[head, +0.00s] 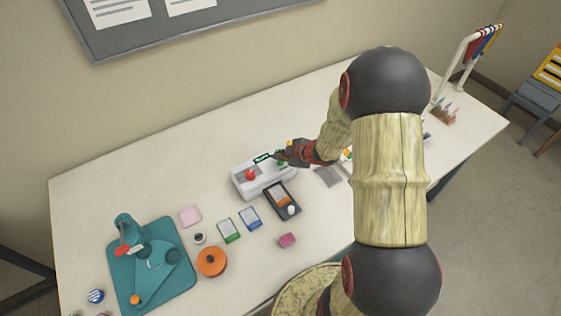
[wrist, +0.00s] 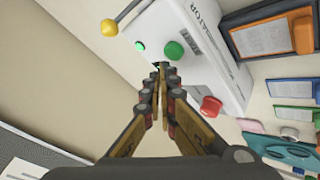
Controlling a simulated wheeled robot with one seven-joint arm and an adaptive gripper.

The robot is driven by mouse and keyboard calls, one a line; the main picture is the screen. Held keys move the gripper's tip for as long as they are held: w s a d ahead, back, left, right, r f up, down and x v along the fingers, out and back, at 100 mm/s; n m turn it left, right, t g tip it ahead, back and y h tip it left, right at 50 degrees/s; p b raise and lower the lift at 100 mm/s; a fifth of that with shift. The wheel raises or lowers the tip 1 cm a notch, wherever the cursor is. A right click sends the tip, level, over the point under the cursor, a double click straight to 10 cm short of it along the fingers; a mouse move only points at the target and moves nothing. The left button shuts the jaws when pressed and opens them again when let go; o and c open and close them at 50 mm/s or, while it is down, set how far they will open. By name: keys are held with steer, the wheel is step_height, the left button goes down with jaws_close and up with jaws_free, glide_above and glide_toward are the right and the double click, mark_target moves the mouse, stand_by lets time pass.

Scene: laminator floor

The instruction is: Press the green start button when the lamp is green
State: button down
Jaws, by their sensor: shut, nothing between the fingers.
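The white laminator (head: 244,186) stands on the table in the head view, and its lettered body (wrist: 215,45) fills the upper middle of the wrist view. Its green start button (wrist: 174,51) is raised and unobstructed in the wrist view. A small lamp (wrist: 140,46) beside it glows green. The red button (wrist: 211,106) lies further along the same face; it also shows in the head view (head: 250,174). My gripper (wrist: 161,68) is shut and empty. Its tips appear just beside the green button in the wrist view; I cannot tell the gap in depth.
A dark tray with an orange card (wrist: 265,38) is beside the laminator. A yellow-knobbed lever (wrist: 108,27) sticks out near the lamp. Cards (head: 228,230), an orange round object (head: 211,261) and a teal mat (head: 181,283) lie left on the table (head: 85,205).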

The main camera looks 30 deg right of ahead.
steer(key=shift+f, duration=0.15)
steer(key=shift+f, duration=0.25)
